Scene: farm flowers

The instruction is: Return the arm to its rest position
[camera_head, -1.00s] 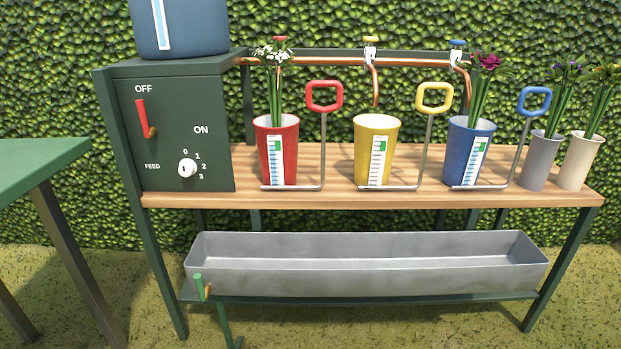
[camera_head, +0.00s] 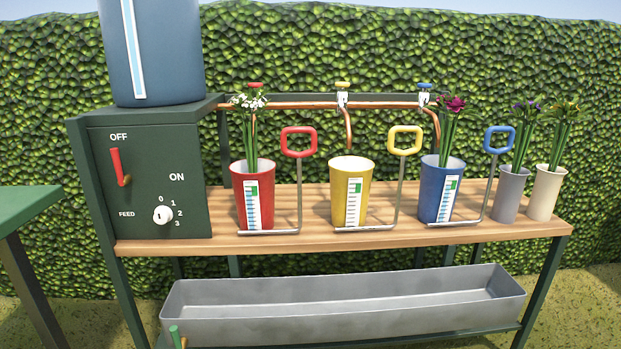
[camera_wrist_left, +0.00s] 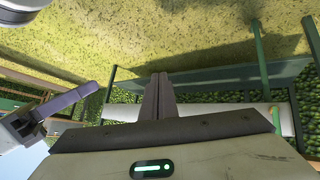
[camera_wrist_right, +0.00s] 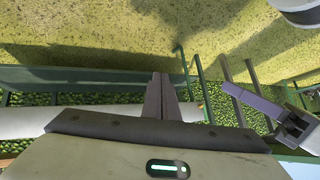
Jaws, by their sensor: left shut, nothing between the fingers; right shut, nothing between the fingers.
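Neither of my grippers shows in the head view. In the left wrist view my left gripper (camera_wrist_left: 160,78) has its two fingers together with nothing between them. In the right wrist view my right gripper (camera_wrist_right: 160,78) is likewise shut and empty. Both are over grassy ground and touch none of the bench things that I can see. The red cup (camera_head: 252,205), yellow cup (camera_head: 351,180) and blue cup (camera_head: 440,200) stand upright on the wooden bench top (camera_head: 320,240). White flowers stand in the red cup and dark magenta flowers in the blue one; the yellow cup shows none.
A control box (camera_head: 185,215) with a red lever (camera_head: 116,165) at OFF and a feed knob (camera_head: 163,214) stands at the left, under a blue tank (camera_head: 165,50). A grey trough (camera_head: 340,312) lies below. A green table (camera_head: 22,210) stands at far left; a hedge rises behind.

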